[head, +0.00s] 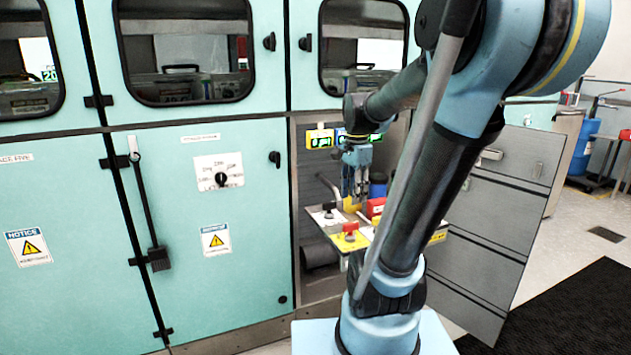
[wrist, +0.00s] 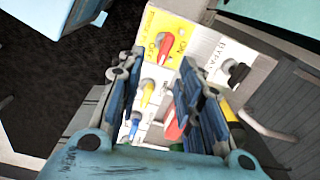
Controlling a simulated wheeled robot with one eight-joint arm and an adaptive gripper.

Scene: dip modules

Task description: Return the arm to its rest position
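My arm stands in front of the teal cabinet in the head view and reaches into its open bay. My gripper (head: 355,192) points down above a tilted panel of switches (head: 340,241). In the wrist view my gripper (wrist: 160,62) has its two blue linkage fingers spread apart, with nothing held between them. Beyond the fingers are a red lever (wrist: 166,47) on a yellow plate marked ON and OFF, a yellow lever (wrist: 147,93), a blue lever (wrist: 134,126) and a black knob (wrist: 238,72). The fingers hide part of the panel; contact with it cannot be told.
An open grey door (head: 505,215) stands right of the bay. Teal cabinet doors (head: 75,230) fill the left. Small lit displays (head: 320,139) sit at the bay's top. A black mat (head: 570,310) lies on the floor at right, where there is free room.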

